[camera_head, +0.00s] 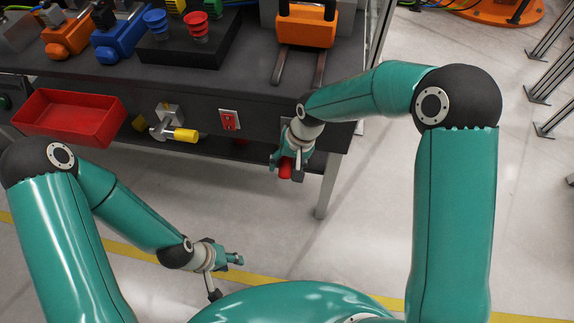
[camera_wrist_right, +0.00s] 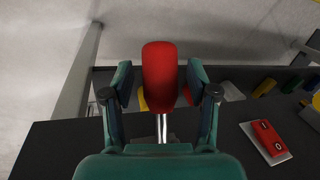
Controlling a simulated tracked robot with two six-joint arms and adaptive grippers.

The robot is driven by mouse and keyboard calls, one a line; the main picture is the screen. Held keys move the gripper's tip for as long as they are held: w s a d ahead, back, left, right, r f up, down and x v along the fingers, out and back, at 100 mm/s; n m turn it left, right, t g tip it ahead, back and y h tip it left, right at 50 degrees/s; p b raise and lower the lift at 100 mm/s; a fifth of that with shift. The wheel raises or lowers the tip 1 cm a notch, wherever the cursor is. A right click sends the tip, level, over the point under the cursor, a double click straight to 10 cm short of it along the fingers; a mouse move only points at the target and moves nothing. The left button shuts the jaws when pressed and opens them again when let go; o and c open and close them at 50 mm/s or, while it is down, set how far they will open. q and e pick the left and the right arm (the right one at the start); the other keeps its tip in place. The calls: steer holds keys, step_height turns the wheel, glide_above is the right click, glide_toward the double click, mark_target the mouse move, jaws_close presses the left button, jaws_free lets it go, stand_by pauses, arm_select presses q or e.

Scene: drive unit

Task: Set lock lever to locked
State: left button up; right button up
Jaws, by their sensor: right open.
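A lever with a red grip (camera_wrist_right: 160,75) on a thin metal stem stands between the fingers of my right gripper (camera_wrist_right: 160,85) in the right wrist view. I take it to be the lock lever. The fingers are open, one on each side of the red grip, with narrow gaps showing. In the head view the red grip (camera_head: 285,169) shows at my right gripper (camera_head: 290,165), below the bench's front edge; the lever's base is hidden. My left gripper (camera_head: 228,262) is low at the lower middle, away from the bench; its jaw opening is unclear.
On the bench front are a red rocker switch (camera_head: 229,120), a yellow-handled lever (camera_head: 184,135) and a red bin (camera_head: 70,117). The bench top holds an orange unit (camera_head: 306,27), a blue unit (camera_head: 120,40) and red and blue cups. Open floor lies before the bench.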

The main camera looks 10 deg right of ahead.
steer(key=shift+f, duration=0.3)
jaws_close()
stand_by(0.3)
